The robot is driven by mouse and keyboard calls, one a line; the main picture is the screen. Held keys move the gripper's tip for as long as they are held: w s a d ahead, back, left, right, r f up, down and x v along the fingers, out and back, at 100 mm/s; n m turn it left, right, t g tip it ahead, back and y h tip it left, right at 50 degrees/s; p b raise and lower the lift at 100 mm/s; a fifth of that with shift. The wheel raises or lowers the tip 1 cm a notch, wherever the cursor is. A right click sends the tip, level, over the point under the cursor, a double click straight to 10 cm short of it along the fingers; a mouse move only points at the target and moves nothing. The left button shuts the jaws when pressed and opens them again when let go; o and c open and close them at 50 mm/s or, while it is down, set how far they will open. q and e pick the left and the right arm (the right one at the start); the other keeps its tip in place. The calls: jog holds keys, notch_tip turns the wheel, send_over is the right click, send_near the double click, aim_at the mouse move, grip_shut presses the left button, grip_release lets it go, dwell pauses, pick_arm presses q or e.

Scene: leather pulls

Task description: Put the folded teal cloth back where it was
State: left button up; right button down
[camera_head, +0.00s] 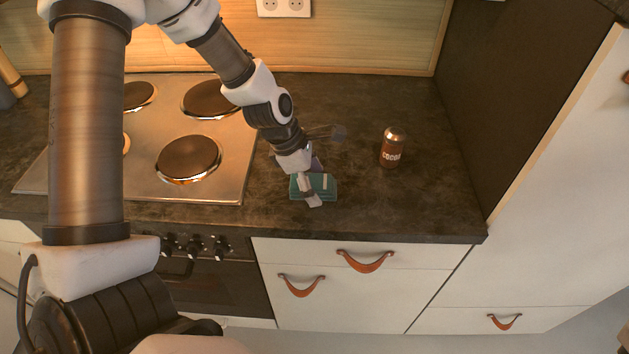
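The folded teal cloth (325,186) is a small layered stack near the front edge of the dark countertop, right of the stove. My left gripper (309,188) reaches down from the upper left and is right at the cloth, with its pale finger parts over the cloth's left part. The gripper hides part of the cloth. I cannot tell whether the fingers are closed on it, or whether the cloth is resting on the counter or slightly lifted. My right gripper is not in view.
A brown cocoa tin (393,148) stands to the right of the cloth. A small dark utensil (338,132) lies behind the gripper, partly hidden. The stove (225,160) is to the left. The countertop (430,200) is bare at the front right. Drawers with leather pulls are below.

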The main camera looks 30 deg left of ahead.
pick_arm(q)
jog(key=p+v, duration=0.6)
jog(key=shift+r, duration=0.45)
jog(key=v, duration=0.5)
jog(key=shift+s+a+r, duration=0.15)
